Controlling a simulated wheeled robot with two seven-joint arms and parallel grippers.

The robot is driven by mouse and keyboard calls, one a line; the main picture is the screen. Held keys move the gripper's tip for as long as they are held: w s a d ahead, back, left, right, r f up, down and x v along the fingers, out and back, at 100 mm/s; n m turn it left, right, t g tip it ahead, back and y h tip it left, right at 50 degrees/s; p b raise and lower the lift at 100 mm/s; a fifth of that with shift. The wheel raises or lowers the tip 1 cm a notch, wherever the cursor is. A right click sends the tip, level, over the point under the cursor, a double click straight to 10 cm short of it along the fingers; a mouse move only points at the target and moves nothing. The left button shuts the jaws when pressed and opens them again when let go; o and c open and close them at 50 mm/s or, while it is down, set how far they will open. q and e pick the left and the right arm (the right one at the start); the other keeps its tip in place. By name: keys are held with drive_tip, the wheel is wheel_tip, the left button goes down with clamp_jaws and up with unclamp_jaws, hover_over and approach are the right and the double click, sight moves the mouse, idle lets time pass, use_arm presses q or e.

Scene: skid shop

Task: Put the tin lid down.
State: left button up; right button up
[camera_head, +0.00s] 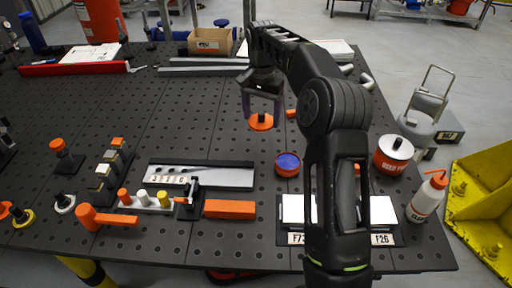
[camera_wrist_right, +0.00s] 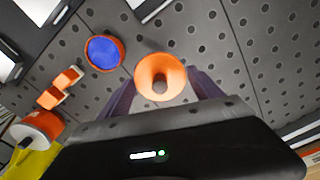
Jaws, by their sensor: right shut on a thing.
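The tin lid (camera_head: 261,122) is a small orange disc with a dark knob at its centre; it also shows in the right wrist view (camera_wrist_right: 160,72). My right gripper (camera_head: 262,112) is shut on the lid, with a finger at each side of it. The lid is over the black perforated table; the gap below it is hard to judge. An open orange tin with blue inside (camera_head: 288,163) stands nearer the front edge, apart from the lid; it also shows in the right wrist view (camera_wrist_right: 104,53). My left gripper is not in view.
Bare perforated table (camera_head: 205,115) lies left of the lid. A small orange piece (camera_head: 291,113) is close on its right. A grey tray (camera_head: 205,174), an orange block (camera_head: 230,208) and an orange hammer (camera_head: 108,218) lie in front. A bottle (camera_head: 428,196) stands at right.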

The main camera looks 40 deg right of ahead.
drive_tip(key=shift+w+a, duration=0.1)
drive_tip(key=shift+a, duration=0.05)
drive_tip(key=shift+f, duration=0.25)
hover_over(260, 148)
wheel_tip(260, 148, down, 6)
drive_tip(key=shift+w+r, duration=0.1)
wheel_tip(260, 148, down, 3)
drive_tip(key=shift+f+p, duration=0.2)
drive_tip(key=shift+p, duration=0.35)
drive_tip(key=shift+f, duration=0.15)
drive_tip(key=shift+f, duration=0.2)
drive_tip(key=o, duration=1.4)
